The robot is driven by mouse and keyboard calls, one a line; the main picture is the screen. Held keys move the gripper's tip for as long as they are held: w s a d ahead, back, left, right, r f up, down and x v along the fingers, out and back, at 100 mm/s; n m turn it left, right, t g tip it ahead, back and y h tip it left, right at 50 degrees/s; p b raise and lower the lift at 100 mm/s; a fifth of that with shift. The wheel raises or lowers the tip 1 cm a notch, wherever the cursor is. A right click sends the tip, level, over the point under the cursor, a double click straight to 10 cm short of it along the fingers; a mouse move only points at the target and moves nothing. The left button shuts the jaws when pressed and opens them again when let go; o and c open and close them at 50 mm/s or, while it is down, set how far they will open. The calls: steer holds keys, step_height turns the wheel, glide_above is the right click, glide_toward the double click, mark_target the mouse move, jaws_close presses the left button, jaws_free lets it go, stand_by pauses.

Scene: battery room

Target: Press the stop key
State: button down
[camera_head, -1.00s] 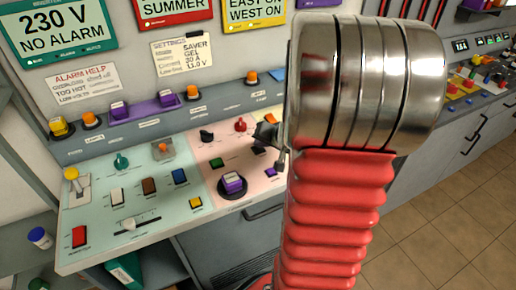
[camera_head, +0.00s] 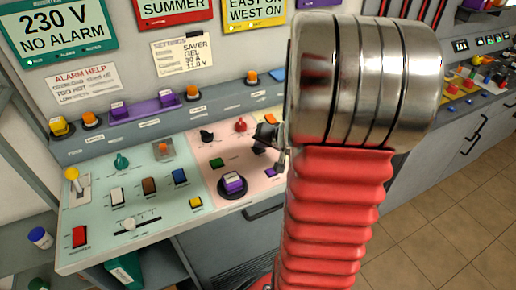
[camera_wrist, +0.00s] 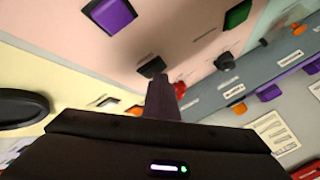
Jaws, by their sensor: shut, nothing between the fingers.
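No label that reads "stop" is legible, so I cannot tell which key is the stop key. My gripper (camera_wrist: 158,82) is shut and empty, its fingers pointing at the pink panel section. In the wrist view its tip is by a dark key (camera_wrist: 152,67); touch or gap is unclear. A red knob (camera_wrist: 180,88) shows just beyond the fingers. A purple key (camera_wrist: 110,15) and a green key (camera_wrist: 238,14) lie farther off. In the head view, my gripper (camera_head: 272,146) is partly hidden behind my arm, over the pink section near the red knob (camera_head: 240,124).
A purple key on a round black base (camera_head: 232,184) sits at the pink section's front. The pale green section (camera_head: 110,205) holds several keys and a slider. A raised ledge (camera_head: 220,97) with orange and purple keys runs behind. Wall signs hang above.

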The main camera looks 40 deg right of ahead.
mark_target(260, 151)
steer(key=shift+r, duration=0.8)
steer(key=shift+r, duration=2.5)
